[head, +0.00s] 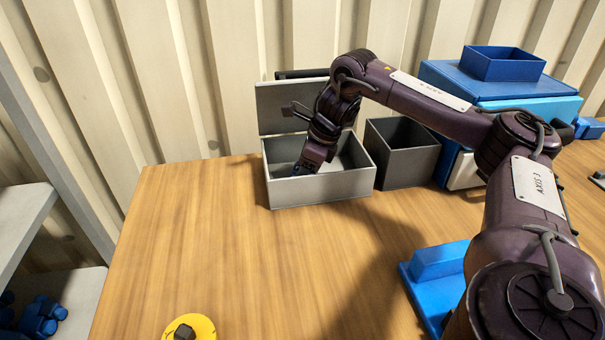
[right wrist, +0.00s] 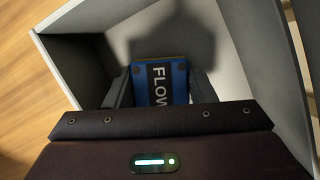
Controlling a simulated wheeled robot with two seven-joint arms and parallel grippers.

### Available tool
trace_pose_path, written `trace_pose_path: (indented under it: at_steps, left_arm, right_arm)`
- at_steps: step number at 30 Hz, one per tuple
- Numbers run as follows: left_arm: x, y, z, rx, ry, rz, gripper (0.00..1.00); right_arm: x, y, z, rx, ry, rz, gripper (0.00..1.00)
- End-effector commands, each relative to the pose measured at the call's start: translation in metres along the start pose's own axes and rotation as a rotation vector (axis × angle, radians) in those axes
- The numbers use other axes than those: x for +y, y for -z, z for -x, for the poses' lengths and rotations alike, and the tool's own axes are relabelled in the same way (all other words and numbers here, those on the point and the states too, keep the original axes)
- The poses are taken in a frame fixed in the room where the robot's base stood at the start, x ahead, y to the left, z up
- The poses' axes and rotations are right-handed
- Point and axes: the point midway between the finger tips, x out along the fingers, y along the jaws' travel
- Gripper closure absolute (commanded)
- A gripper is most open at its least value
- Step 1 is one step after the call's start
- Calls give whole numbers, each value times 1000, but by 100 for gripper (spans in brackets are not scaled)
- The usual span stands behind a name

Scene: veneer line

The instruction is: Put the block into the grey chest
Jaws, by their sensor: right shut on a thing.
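The grey chest (head: 325,190) stands on the wooden table near the back wall, with its lid (head: 285,106) raised. My right gripper (head: 303,170) reaches down inside its walls. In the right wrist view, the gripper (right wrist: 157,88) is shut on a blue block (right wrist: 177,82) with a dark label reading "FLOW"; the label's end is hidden. The chest's pale walls (right wrist: 262,50) surround the block there. I cannot tell whether the block touches the chest floor. In the head view the block is mostly hidden by the gripper. My left gripper is not in view.
A dark grey open bin (head: 402,165) stands right of the chest. A yellow disc (head: 203,325) lies at the front. The table's left half is mostly clear.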

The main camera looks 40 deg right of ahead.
Motion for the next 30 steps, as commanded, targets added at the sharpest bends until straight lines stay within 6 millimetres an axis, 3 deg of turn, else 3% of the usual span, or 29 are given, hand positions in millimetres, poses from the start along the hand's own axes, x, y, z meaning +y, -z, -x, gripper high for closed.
trace_pose_path:
  at_steps: [13, 14, 15, 25, 30]
  left_arm:
    - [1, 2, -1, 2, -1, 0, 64]
    - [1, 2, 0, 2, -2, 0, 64]
    - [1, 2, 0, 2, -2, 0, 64]
    - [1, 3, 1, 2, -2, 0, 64]
    - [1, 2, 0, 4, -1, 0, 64]
  right_arm:
    - [0, 2, -6, -2, 4, 0, 86]
    - [0, 2, -6, 0, 3, 0, 46]
    - [0, 2, -5, 0, 3, 0, 41]
    - [0, 0, -2, -1, 4, 0, 41]
    - [-1, 0, 19, -4, 6, -1, 41]
